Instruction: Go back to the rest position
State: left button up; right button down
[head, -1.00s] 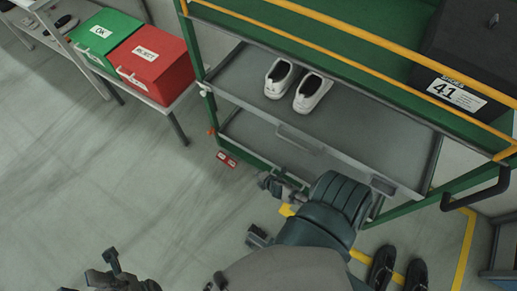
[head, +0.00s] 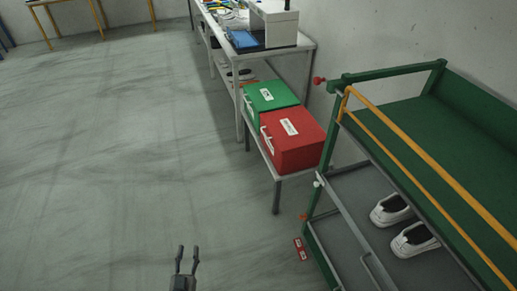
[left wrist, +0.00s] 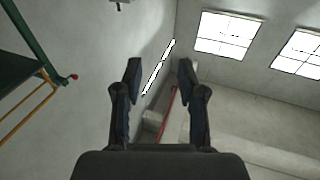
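My left gripper (head: 187,262) shows at the bottom of the head view, over bare floor, with its two fingers pointing up the picture. In the left wrist view its fingers (left wrist: 159,75) stand apart with nothing between them, facing the wall and ceiling lights. It is open and empty. My right gripper is not in the head view.
A green and orange cart (head: 345,100) stands at the right, with white shoes (head: 414,239) on its grey shelf. A green box (head: 262,92) and a red box (head: 300,150) sit on a low stand beside a long table (head: 312,46). Floor at the left is clear.

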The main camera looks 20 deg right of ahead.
pick_arm(q)
jog(key=s+a+f+g+y+p, duration=0.1)
jog(key=s+f+g, duration=0.15)
jog(key=f, duration=0.45)
jog(key=s+a+f+g+y+p, duration=0.1)
jog(key=s+f+g, duration=0.15)
jog(key=f, duration=0.45)
jog(key=s+a+f+g+p, duration=0.1)
jog(key=s+a+f+g, duration=0.1)
jog(key=s+f+g, duration=0.2)
jog(key=s+a+f+g+y+p, duration=0.1)
jog(key=s+f+g, duration=0.3)
jog(key=s+f, duration=0.5)
jog(key=s+a+f+g+y+p, duration=0.1)
jog(key=s+a+f+g, duration=0.2)
jog(key=s+f, duration=0.4)
jog(key=s+a, duration=0.1)
jog(key=s, duration=0.4)
jog(key=shift+f+n+g, duration=0.35)
jog(key=shift+n+g, duration=0.05)
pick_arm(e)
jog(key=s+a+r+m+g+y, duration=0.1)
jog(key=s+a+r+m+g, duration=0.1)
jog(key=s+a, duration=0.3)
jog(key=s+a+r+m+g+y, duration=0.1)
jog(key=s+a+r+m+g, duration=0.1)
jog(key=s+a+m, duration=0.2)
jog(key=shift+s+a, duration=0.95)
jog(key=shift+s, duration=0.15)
